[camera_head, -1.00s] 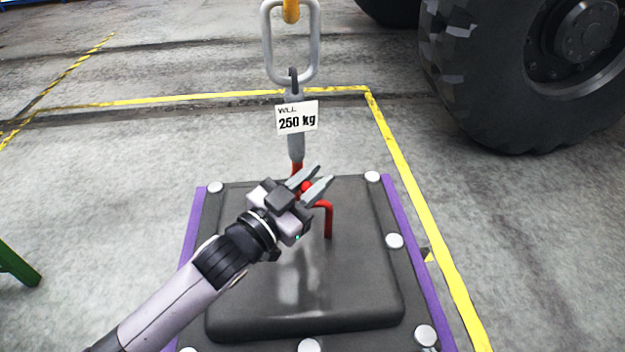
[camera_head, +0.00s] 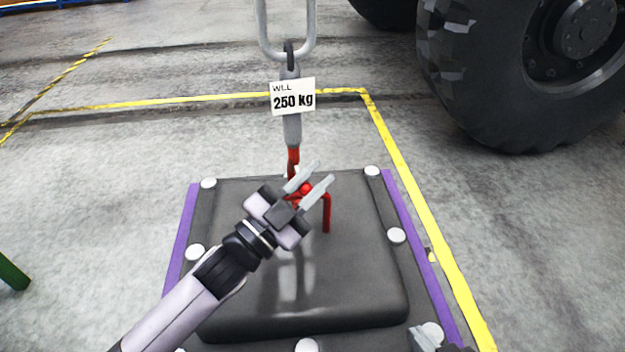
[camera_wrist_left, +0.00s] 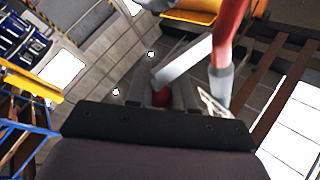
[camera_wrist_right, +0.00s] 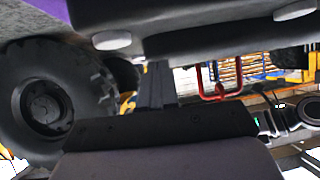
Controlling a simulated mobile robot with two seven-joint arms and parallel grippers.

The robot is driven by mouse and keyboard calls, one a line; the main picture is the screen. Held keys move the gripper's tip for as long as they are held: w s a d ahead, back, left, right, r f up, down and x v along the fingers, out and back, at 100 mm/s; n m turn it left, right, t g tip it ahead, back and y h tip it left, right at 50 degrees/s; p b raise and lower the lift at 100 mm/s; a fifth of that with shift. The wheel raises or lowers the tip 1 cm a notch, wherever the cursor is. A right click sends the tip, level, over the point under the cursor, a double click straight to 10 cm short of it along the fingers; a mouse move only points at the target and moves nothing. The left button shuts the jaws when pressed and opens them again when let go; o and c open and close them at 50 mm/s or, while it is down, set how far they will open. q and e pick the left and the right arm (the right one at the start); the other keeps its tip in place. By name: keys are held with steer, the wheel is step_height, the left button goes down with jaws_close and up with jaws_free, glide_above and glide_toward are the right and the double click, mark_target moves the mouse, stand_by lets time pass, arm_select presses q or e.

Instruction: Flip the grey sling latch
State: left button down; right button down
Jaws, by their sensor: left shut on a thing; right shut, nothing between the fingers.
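The grey sling shank (camera_head: 292,128) hangs above the casting (camera_head: 300,285) and carries a white 250 kg tag (camera_head: 293,97). Its lower end is red (camera_head: 293,162). My left gripper (camera_head: 318,178) is at the red end, shut on a small red knob (camera_head: 306,188). In the left wrist view the knob (camera_wrist_left: 160,97) is between the fingers, beside a flat grey bar (camera_wrist_left: 182,62) and a red hook (camera_wrist_left: 230,35). A red handle (camera_head: 327,212) stands on the casting, partly hidden by my gripper. My right gripper (camera_head: 423,341) is shut and empty at the casting's lower right corner.
A grey link (camera_head: 311,35) tops the sling. A large black tyre (camera_head: 470,90) stands at the right, with a yellow floor line (camera_head: 410,185) between. Purple strips (camera_head: 412,235) and pale bolts (camera_head: 397,236) edge the casting.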

arm_select(q)
steer(key=c, duration=1.2)
jaws_free()
steer(key=shift+c, duration=0.2)
steer(key=shift+s, duration=0.1)
steer(key=v, duration=0.7)
steer(key=shift+p, duration=0.35)
